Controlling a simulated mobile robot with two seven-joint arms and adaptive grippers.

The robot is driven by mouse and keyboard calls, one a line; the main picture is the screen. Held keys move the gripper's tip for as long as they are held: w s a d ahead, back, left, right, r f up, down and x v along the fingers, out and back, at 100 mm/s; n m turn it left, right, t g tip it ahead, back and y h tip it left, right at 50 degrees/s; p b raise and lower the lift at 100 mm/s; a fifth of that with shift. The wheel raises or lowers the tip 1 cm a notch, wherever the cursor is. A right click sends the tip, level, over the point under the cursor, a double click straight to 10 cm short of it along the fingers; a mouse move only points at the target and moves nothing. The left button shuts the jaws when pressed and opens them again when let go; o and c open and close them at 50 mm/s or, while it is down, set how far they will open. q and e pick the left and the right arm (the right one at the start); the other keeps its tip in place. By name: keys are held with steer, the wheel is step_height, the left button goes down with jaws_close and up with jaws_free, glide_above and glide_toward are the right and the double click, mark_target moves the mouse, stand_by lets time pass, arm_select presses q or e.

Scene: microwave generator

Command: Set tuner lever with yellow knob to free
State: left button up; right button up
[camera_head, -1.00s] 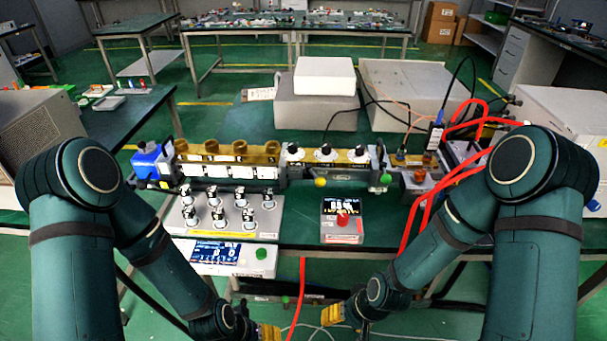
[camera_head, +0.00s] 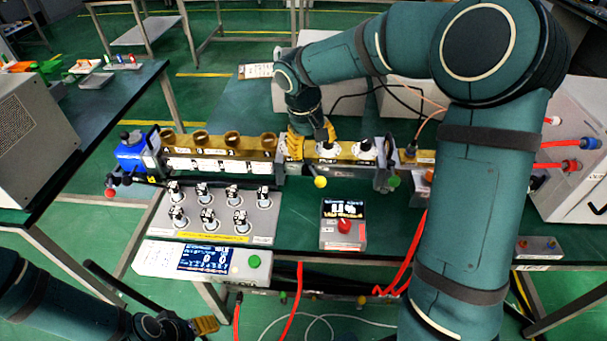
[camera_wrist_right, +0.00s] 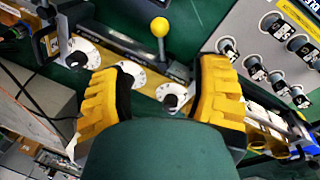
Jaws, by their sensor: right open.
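The lever's yellow knob (camera_head: 320,182) sticks out from the front of the brass tuner section (camera_head: 345,153). In the right wrist view the yellow knob (camera_wrist_right: 159,27) stands on a short rod, beyond and between the fingertips, touching neither. My right gripper (camera_head: 311,142) is over the left part of the tuner, behind the knob, and partly hides the dials. In the right wrist view my right gripper (camera_wrist_right: 160,92) has its yellow fingers spread wide, with nothing held. My left gripper (camera_head: 205,325) is low at the bottom left, away from the bench; its opening is unclear.
White dials (camera_wrist_right: 132,73) with black knobs line the tuner close to the fingers. A small display box with a red button (camera_head: 343,226) and a panel of several knobs (camera_head: 212,213) stand in front. Red cables (camera_head: 408,250) hang at the right.

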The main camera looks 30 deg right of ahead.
mark_target(320, 178)
steer(key=d+f+b, duration=0.1)
steer(key=f, duration=0.3)
steer(key=f+b, duration=0.1)
steer(key=f, duration=0.4)
steer(key=d+f+b, duration=0.1)
steer(key=f, duration=0.3)
steer(key=shift+d+f, duration=0.2)
steer(key=shift+d, duration=0.1)
steer(key=shift+o, duration=0.2)
jaws_close()
